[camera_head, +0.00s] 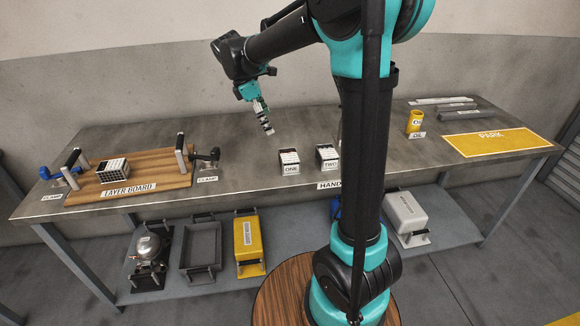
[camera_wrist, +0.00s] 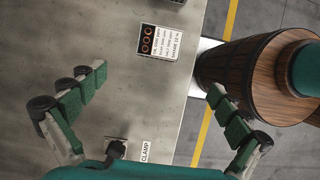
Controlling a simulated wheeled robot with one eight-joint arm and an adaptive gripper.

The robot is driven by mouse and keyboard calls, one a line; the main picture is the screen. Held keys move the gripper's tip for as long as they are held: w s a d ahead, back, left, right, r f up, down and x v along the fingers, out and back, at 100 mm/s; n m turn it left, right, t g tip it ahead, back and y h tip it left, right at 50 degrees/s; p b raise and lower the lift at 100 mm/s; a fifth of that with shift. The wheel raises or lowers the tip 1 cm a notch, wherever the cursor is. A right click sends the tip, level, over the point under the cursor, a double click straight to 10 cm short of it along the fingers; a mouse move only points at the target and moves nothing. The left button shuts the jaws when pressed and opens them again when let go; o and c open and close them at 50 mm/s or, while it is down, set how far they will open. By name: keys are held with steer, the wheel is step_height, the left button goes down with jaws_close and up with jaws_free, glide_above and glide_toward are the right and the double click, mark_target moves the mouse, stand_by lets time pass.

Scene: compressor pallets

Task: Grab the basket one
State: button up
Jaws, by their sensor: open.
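A yellow can (camera_head: 415,121) and yellow park mat (camera_head: 492,142) are at right. A printed card (camera_wrist: 161,42) shows in the wrist view.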

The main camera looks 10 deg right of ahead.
mark_target(288, 155)
steer(key=x, duration=1.1)
steer(key=shift+d+f, duration=0.15)
steer(key=shift+f, duration=0.25)
steer(key=shift+x, duration=2.65)
steer(key=shift+w+d+r, duration=0.1)
steer(key=shift+d, duration=0.1)
steer(key=shift+c, duration=0.2)
steer(key=c, duration=1.6)
